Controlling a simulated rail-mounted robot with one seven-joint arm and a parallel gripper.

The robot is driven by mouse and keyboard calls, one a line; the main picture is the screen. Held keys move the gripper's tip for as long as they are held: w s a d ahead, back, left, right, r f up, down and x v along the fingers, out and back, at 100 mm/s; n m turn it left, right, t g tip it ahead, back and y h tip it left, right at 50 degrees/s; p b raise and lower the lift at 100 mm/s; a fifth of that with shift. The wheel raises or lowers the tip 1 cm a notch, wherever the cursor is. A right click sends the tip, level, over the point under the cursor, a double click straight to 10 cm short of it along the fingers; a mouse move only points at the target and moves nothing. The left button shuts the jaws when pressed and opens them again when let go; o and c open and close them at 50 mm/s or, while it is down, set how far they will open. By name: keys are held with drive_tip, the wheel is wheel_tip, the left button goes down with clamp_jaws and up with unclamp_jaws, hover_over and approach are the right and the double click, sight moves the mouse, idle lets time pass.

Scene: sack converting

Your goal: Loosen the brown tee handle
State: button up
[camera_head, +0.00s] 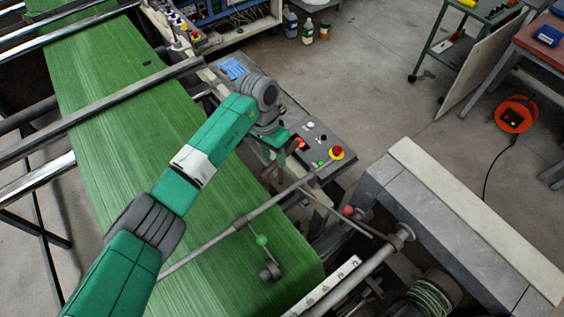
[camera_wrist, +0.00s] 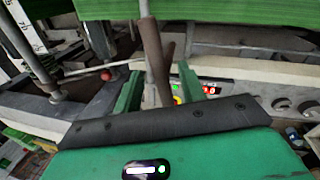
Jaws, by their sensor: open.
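The brown tee handle (camera_wrist: 152,50) shows in the wrist view as a dark brown bar with a second, shorter brown piece beside it, at a pale metal rod. In the head view the brown handle (camera_head: 281,163) is small and partly hidden, just below my gripper (camera_head: 280,140). In the wrist view my gripper (camera_wrist: 159,70) is open, with one green finger on each side of the handle. I see no clear contact, and the depth between fingers and handle is hard to tell.
A control panel (camera_head: 315,137) with a red emergency button (camera_head: 337,153) lies close beside my gripper. A green woven web (camera_head: 125,110) runs under my arm. A metal rod (camera_head: 225,236) with a green ball (camera_head: 262,240) and a red ball (camera_head: 348,211) are nearby.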

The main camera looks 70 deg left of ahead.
sight(280, 170)
drive_tip(key=f, duration=0.3)
drive_tip(key=d+f, duration=0.1)
drive_tip(key=f, duration=0.1)
drive_tip(key=shift+w+f, duration=0.3)
drive_tip(key=shift+w, duration=0.05)
clamp_jaws()
